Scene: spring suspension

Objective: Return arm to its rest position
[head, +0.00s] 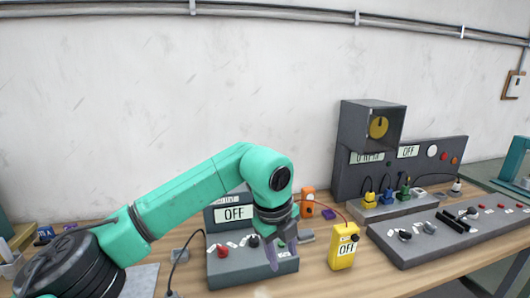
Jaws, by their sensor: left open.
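My left arm reaches in from the left, coloured green, bent over the bench. My left gripper (277,250) points down and is open, in front of a grey control box (225,268) with a display reading OFF (234,213). It hides part of that box. I see nothing held between its fingers. My right gripper is not in view.
A yellow meter (343,247) reading OFF stands just right of the gripper. A dark panel with a boxed yellow dial (378,127) and a sloped console (450,234) fill the right. An orange device (308,203) stands behind.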

